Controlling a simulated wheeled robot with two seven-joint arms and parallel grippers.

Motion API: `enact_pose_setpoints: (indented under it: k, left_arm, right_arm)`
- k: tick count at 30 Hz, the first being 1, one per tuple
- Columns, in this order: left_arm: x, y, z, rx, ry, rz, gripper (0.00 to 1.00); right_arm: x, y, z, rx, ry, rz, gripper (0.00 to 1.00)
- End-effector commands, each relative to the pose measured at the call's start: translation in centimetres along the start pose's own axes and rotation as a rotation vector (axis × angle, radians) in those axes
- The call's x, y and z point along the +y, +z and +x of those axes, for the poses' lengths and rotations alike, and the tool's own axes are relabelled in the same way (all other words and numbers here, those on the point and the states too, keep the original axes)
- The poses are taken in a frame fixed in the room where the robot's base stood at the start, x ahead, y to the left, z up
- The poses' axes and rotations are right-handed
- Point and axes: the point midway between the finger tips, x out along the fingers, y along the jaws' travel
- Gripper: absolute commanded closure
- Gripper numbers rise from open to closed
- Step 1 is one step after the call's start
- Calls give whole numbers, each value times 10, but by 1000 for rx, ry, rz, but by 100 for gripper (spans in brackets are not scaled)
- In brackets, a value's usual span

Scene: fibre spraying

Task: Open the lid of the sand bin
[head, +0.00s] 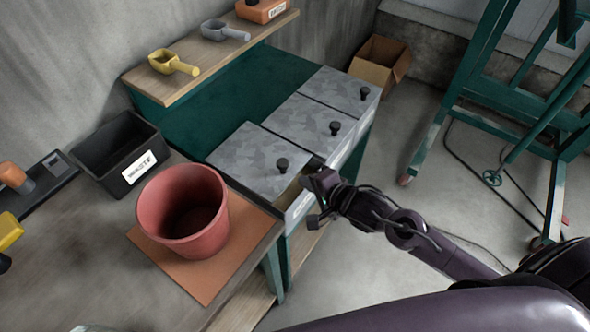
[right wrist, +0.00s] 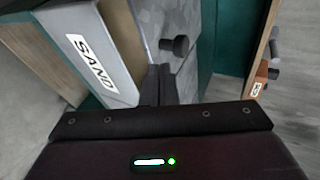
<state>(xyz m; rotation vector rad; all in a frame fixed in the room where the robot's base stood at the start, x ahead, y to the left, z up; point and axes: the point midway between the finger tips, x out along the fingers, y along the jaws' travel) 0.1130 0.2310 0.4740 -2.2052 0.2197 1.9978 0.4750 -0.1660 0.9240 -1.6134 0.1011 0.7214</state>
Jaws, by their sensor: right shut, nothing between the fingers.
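The sand bin (right wrist: 108,45) carries a SAND label on its front in the right wrist view. In the head view its grey mottled lid (head: 248,158) is the nearest of three lids in a row and has a black knob (head: 282,165), also seen in the right wrist view (right wrist: 178,45). A narrow tan strip shows between the lid and the bin's front wall. My right gripper (head: 314,172) is shut and empty at the lid's front edge, beside the knob; its fingertips show in the right wrist view (right wrist: 159,75). Whether they touch the lid is unclear. My left gripper is not in view.
Two more lidded bins (head: 310,118) stand behind. A wooden shelf (head: 205,52) with scoops runs above the bins' back. A red bucket (head: 183,210) on an orange mat (head: 215,275) and a black bin (head: 118,150) stand at left.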

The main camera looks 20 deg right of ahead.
Motion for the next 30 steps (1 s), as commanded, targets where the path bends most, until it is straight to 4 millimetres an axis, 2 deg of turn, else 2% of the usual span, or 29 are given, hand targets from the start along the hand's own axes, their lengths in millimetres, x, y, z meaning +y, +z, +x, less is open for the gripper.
enact_pose_setpoints:
  k: [2,10,26,30]
  left_arm:
    - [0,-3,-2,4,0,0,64]
    - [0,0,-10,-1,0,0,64]
    - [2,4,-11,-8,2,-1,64]
    - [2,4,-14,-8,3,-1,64]
  right_arm:
    - [-4,0,14,0,-4,0,100]
    - [-19,0,39,0,-3,-1,100]
    - [-21,1,45,0,-1,-1,100]
    - [-27,3,52,-1,-3,2,100]
